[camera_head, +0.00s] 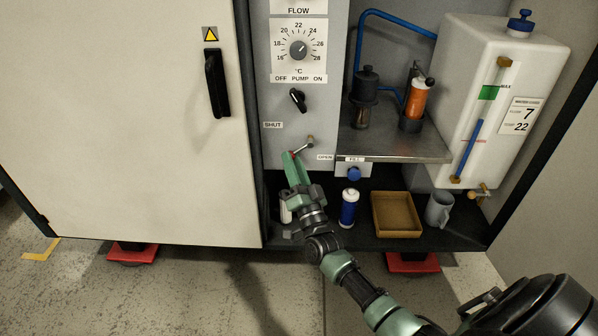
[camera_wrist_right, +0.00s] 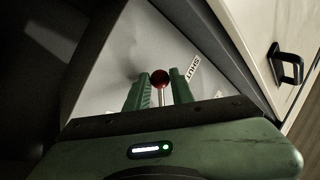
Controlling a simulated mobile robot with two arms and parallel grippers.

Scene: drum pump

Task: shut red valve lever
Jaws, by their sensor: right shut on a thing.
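The valve lever (camera_head: 302,149) is a thin metal rod on the grey panel. It runs from its pivot down and left to my right gripper (camera_head: 291,157), with a trace of red at its end. The SHUT label (camera_head: 272,125) is above and left of the lever; the OPEN label (camera_head: 325,157) is below and right of the pivot. In the right wrist view the lever's red ball knob (camera_wrist_right: 160,78) sits between the two green fingers, which are shut on the lever. The fingers hide part of the lever in the head view. My left gripper is not in view.
A metal shelf (camera_head: 395,149) juts out right of the lever. Below stand a blue-and-white bottle (camera_head: 349,210), a brown tray (camera_head: 397,214) and a grey mug (camera_head: 439,209).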

